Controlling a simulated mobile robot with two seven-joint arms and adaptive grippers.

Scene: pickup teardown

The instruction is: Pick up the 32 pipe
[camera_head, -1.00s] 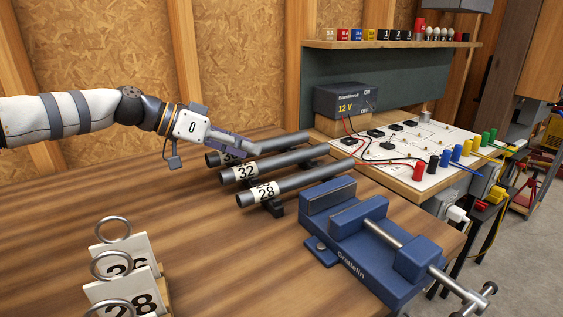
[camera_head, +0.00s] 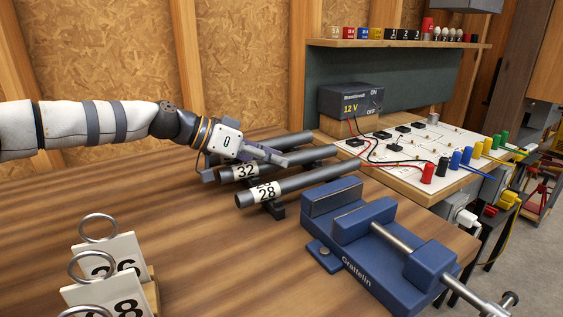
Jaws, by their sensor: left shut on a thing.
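The 32 pipe (camera_head: 310,154) is a dark grey tube with a white "32" label near its front left end. It lies in the middle of three parallel pipes on the wooden bench. My left gripper (camera_head: 277,158) reaches in from the left over the back pipe, with its fingertips at the middle of the 32 pipe and shut on it. The fingers hide part of the pipe. The pipe appears still down at its rest, level with its neighbours. My right gripper is not in view.
The 28 pipe (camera_head: 310,180) lies in front, and another pipe (camera_head: 290,141) lies behind, its label hidden by my gripper. A blue vise (camera_head: 385,245) stands at front right. A circuit board (camera_head: 410,155) and power supply (camera_head: 350,102) are behind right. Ringed number cards (camera_head: 110,262) stand at front left.

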